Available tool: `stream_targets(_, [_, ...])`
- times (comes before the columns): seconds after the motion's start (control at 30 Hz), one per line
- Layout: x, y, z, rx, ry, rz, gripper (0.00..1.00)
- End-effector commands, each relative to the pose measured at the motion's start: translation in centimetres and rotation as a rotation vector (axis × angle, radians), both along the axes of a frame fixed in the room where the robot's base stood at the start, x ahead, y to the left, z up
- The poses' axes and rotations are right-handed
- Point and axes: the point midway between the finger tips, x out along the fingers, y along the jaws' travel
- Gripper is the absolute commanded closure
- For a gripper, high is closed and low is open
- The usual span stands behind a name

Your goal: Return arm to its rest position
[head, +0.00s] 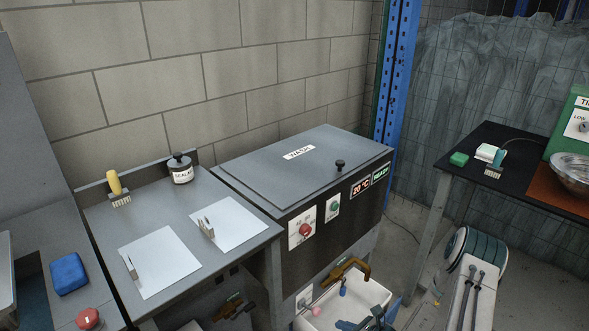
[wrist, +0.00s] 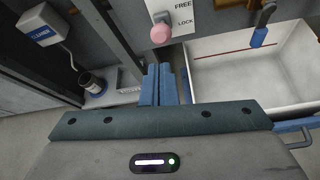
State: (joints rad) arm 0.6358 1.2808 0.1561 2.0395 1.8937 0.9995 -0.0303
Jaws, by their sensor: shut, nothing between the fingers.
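My gripper (wrist: 157,72) shows in the wrist view with its two blue fingers together and nothing between them. It points toward the left edge of a white basin (wrist: 215,95), apart from any held object. A pink knob (wrist: 160,34) is just beyond the fingertips, under a FREE/LOCK label. In the head view, blue parts show at the basin's (head: 361,290) lower edge, but I cannot tell whether they are my gripper.
A brass tap (head: 350,268) with a blue handle (head: 342,287) stands over the basin. A dark cabinet (head: 340,210) is above it. At left, a grey bench (head: 105,225) holds white sheets, a brush and a sealer jar. A black table (head: 490,140) is at right.

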Motion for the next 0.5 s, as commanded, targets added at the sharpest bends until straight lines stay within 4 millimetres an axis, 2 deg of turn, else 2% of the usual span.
stream_targets(0.17, [0.7, 1.2, 4.7, -0.050, -0.072, 0.137, 1.00])
stream_targets(0.33, [0.4, 3.4, 11.7, -0.143, -0.181, 0.374, 1.00])
stream_targets(0.5, [-0.9, 5.4, 18.1, -0.248, -0.283, 0.613, 1.00])
